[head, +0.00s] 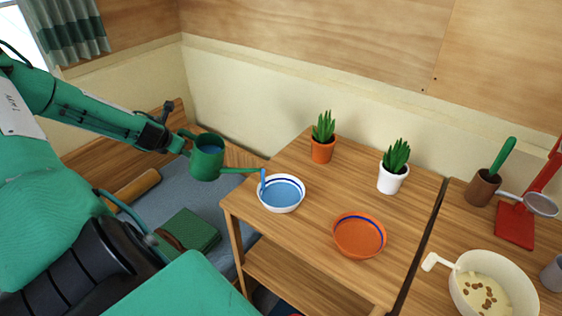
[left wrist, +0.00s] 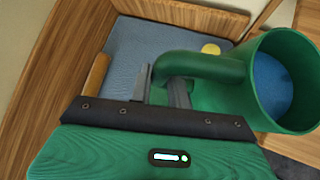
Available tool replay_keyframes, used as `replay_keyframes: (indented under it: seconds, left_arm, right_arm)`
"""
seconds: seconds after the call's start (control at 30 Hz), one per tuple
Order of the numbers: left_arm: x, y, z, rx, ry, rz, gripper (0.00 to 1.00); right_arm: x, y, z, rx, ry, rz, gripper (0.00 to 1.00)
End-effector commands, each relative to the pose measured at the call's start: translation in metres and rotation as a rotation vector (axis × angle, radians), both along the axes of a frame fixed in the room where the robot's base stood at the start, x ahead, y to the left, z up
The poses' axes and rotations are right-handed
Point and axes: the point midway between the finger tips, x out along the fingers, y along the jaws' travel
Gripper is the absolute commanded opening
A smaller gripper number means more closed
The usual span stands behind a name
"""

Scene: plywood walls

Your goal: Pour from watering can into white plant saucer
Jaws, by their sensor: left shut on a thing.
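The green watering can (head: 207,162) hangs in the air left of the wooden table, its long spout reaching right. Blue water runs from the spout tip into the white plant saucer (head: 283,206), which has a blue stripe inside and holds blue water. My left gripper (head: 178,142) is shut on the can's handle. In the left wrist view my left gripper (left wrist: 163,92) has its fingers at the handle of the can (left wrist: 262,85), and blue water shows inside the can. The spout is hidden there. My right gripper is not in view.
An orange saucer (head: 359,235) sits right of the white one on the table (head: 320,192). Plants in an orange pot (head: 322,149) and a white pot (head: 392,178) stand behind.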

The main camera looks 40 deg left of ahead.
Motion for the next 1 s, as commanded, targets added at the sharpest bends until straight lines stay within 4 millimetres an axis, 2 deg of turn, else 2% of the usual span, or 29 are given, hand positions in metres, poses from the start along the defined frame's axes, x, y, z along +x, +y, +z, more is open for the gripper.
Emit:
replay_keyframes:
  seconds: [0.3,1.0]
  left_arm:
    - [0.0014,-0.0018,0.0037,0.016,0.005,0.0,0.0]
    - [0.004,-0.008,0.0085,0.053,0.019,-0.001,0.0]
  right_arm:
    - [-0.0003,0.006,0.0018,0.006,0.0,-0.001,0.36]
    - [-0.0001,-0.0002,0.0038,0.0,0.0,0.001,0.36]
